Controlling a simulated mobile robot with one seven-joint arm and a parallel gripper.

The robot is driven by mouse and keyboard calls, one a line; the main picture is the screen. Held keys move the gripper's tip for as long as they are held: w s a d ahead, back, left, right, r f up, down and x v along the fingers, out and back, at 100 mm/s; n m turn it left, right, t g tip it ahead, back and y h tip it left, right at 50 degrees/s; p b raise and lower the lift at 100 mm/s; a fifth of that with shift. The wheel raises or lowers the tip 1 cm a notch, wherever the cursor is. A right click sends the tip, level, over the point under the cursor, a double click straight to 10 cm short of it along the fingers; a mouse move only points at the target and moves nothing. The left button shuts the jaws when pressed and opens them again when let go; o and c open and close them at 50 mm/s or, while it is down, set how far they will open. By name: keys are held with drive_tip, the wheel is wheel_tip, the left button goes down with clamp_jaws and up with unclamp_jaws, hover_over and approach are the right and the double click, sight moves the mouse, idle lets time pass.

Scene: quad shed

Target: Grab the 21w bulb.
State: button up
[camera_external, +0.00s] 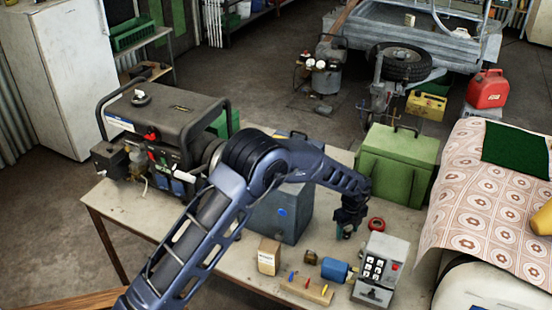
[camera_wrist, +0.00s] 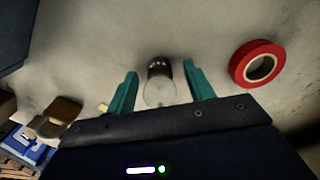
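A small bulb (camera_wrist: 159,88) with a clear glass end and a dark base lies on the table between my gripper's fingers in the wrist view. Any marking on it is too small to read. My gripper (camera_wrist: 159,88) has two green fingers, spread apart, one on each side of the bulb, with a visible gap on both sides. In the external view my gripper (camera_external: 347,228) points down close to the tabletop, and the bulb is hidden or too small to make out there.
A red tape roll (camera_wrist: 257,64) lies right of the bulb; it also shows in the external view (camera_external: 376,224). A grey box with switches (camera_external: 381,268), a blue cylinder (camera_external: 335,269), a small tan box (camera_external: 268,256) and a blue-grey case (camera_external: 283,215) stand nearby. A green box (camera_external: 397,165) is behind.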

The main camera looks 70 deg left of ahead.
drive_tip(key=c, duration=0.9)
drive_tip(key=shift+r, duration=0.1)
